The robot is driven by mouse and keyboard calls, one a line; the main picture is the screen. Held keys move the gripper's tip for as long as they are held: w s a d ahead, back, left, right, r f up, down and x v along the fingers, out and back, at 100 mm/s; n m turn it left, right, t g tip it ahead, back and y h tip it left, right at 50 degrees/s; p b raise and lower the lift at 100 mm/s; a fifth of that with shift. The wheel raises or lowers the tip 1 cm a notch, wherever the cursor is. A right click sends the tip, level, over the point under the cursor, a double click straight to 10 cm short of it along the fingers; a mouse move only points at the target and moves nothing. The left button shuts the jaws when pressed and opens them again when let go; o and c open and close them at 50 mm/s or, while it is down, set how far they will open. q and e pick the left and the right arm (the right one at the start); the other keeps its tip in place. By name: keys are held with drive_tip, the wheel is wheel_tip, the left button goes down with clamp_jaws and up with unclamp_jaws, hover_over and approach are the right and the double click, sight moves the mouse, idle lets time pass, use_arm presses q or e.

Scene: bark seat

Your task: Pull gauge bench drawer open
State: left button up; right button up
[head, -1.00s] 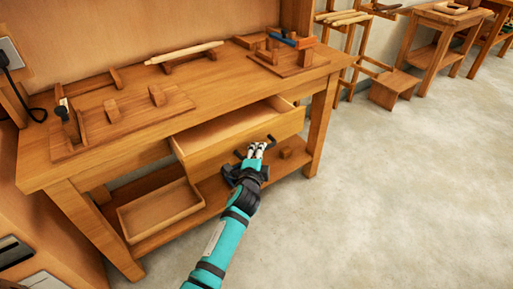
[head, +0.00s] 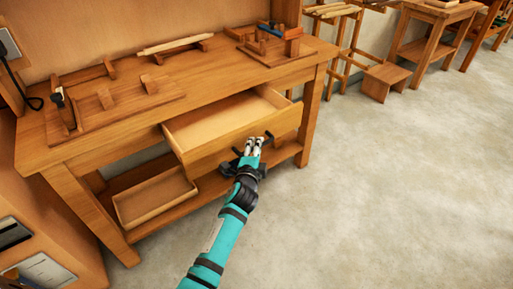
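The gauge bench (head: 205,71) is a wooden workbench at the left of the head view. Its wide wooden drawer (head: 245,143) stands pulled out from under the top, and its empty inside shows. A dark handle (head: 268,139) sits on the drawer front. My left gripper (head: 254,144), on a teal arm, is at the handle with its pale fingers close together around the bar's middle. The fingers and the hand hide part of the handle. My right gripper is not in view.
An open wooden tray (head: 152,212) lies on the bench's lower shelf. Wooden jigs and a pale rod (head: 175,45) are on the benchtop. A small wooden stool (head: 385,80) stands behind to the right. The concrete floor (head: 390,190) in front is clear.

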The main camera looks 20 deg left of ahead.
use_arm(q)
drive_tip(key=shift+r, duration=0.1)
drive_tip(key=shift+s, duration=0.15)
drive_tip(key=s+d+r, duration=0.1)
drive_tip(key=s, duration=1)
drive_tip(key=shift+s+d+r, duration=0.2)
drive_tip(key=shift+s+r, duration=0.05)
drive_tip(key=shift+r, duration=0.05)
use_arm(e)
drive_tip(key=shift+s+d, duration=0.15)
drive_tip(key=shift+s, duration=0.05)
